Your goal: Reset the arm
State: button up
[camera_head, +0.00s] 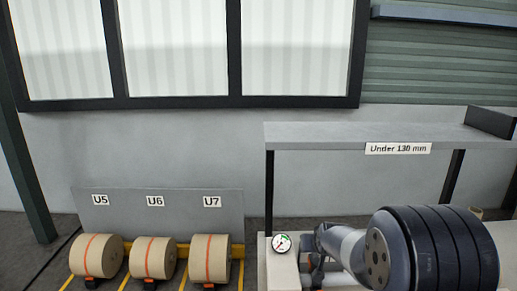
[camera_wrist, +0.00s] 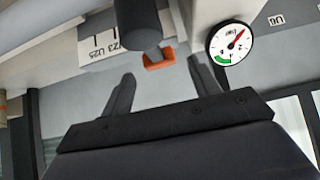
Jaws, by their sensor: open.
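My gripper (camera_wrist: 161,69) shows in the wrist view with its two dark fingers spread apart, and nothing is held between them. The wrist picture is turned over, with labels upside down. A grey cylinder (camera_wrist: 138,24) with an orange piece (camera_wrist: 159,61) at its end shows beyond the fingertips; I cannot tell how far away it is. In the head view my arm (camera_head: 435,250) fills the lower right, and my gripper is not clearly visible there.
A round gauge (camera_head: 281,243) stands left of my arm; it also shows in the wrist view (camera_wrist: 231,44). A shelf (camera_head: 350,135) labelled "Under 130 mm" spans above. Three kraft rolls (camera_head: 97,256) (camera_head: 153,258) (camera_head: 209,259) sit at lower left before panel (camera_head: 172,213) labelled U5, U6, U7.

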jog(key=shift+x, duration=1.2)
jog(key=shift+r, duration=0.1)
